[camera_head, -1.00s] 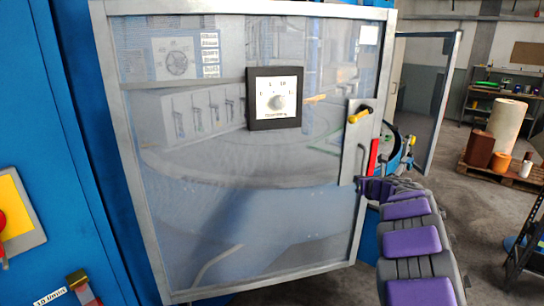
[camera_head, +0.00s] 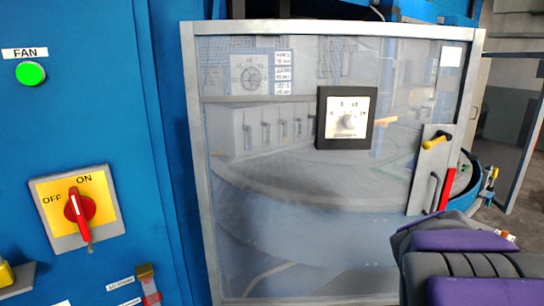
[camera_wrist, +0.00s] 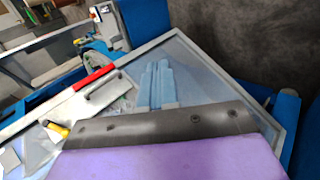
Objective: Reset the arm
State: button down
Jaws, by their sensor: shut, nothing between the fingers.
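My arm's purple pads and dark grey links fill the lower right of the head view, in front of the glazed door's lower right corner. My gripper is not clear in the head view. In the wrist view my gripper (camera_wrist: 156,66) appears as two pale blue fingers side by side, shut and empty, beyond a dark grey edge with bolts and a purple pad. The glazed cabinet door (camera_head: 190,150) has a grey frame and a black-framed dial (camera_head: 346,118). The door's handle plate (camera_head: 430,170) carries a yellow-knobbed lever and a red bar; the plate (camera_wrist: 100,100) also shows in the wrist view.
A blue panel at left has a lit green FAN button (camera_head: 30,73) and a red rotary switch (camera_head: 78,206) on a yellow plate. A small red-and-brass latch (camera_head: 147,283) is below. Grey floor shows at the far right.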

jog(key=s+a+f+m+g+y, duration=0.2)
jog(key=s+a+f, duration=0.1)
jog(key=s+a, duration=0.5)
jog(key=s+a+f+m+g+y, duration=0.2)
jog(key=s+a+f+y, duration=0.1)
jog(key=s+a, duration=0.6)
jog(key=s+a+f+m+g+y, duration=0.2)
jog(key=s+a+f, duration=0.2)
jog(key=s+a, duration=0.4)
jog(key=shift+s+a+f+g, duration=0.2)
jog(key=shift+s+g, duration=0.1)
jog(key=shift+s, duration=0.4)
jog(key=shift+a, duration=0.2)
jog(key=shift+d, duration=0.1)
